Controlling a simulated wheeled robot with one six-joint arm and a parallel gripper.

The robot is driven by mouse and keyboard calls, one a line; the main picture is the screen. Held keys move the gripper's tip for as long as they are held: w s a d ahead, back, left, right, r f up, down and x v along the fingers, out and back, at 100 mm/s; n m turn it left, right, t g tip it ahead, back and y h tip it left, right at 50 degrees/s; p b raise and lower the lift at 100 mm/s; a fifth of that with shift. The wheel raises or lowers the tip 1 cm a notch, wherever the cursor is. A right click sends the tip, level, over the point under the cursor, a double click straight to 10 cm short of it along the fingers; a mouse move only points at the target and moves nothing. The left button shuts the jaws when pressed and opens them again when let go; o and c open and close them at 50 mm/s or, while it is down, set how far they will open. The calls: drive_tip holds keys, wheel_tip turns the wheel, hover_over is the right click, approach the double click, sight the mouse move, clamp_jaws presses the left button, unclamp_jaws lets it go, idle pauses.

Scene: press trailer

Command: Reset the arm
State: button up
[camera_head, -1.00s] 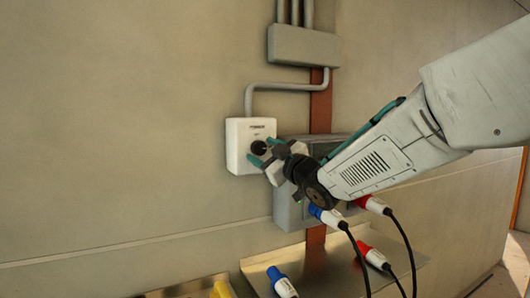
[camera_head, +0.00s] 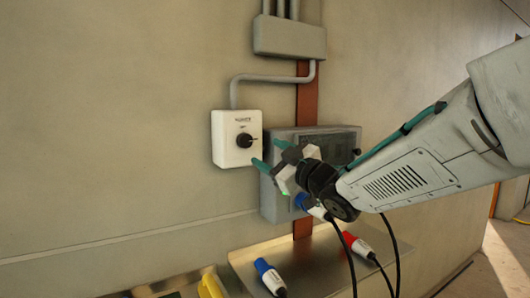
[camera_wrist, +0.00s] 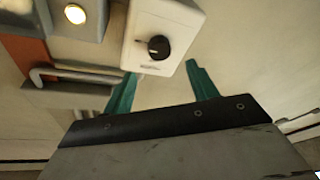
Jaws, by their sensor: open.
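My gripper (camera_head: 267,155) is at the end of my arm, which reaches in from the right. Its teal fingers are apart with nothing between them; they also show in the wrist view (camera_wrist: 160,88). A white switch box (camera_head: 225,152) with a black rotary knob (camera_head: 244,140) is on the wall, just left of the fingers. In the wrist view the white box (camera_wrist: 178,22) and its knob (camera_wrist: 158,47) lie beyond the fingertips, with the fingers apart from the knob.
A grey socket box (camera_head: 275,205) is behind my gripper, partly hidden. Blue (camera_head: 268,276) and red (camera_head: 357,244) plugs with black cables are below it, by a metal shelf (camera_head: 245,262). A grey junction box (camera_head: 290,38) is above. The wall to the left is clear.

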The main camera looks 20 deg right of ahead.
drive_tip(key=shift+f, duration=0.1)
idle(0.3)
drive_tip(key=s+d+f+m+g+h, duration=0.3)
drive_tip(key=d+f+m+g+h, duration=0.15)
drive_tip(key=f, duration=0.25)
drive_tip(key=s+d+f+m+g+h, duration=0.3)
drive_tip(key=d+f+m+g+h, duration=0.15)
drive_tip(key=f, duration=0.35)
drive_tip(key=s+a+f+g+y, duration=0.1)
drive_tip(key=s+a+g, duration=0.2)
drive_tip(key=s, duration=0.5)
drive_tip(key=s+a+f+m+g, duration=0.1)
drive_tip(key=s+a+f+g, duration=0.1)
drive_tip(key=s, duration=0.6)
drive_tip(key=s+a+f+g+y, duration=0.1)
drive_tip(key=s+a+g, duration=0.3)
drive_tip(key=s, duration=0.4)
drive_tip(key=shift+s+a+f+y, duration=0.2)
drive_tip(key=shift+a+y, duration=0.1)
drive_tip(key=shift+a, duration=0.3)
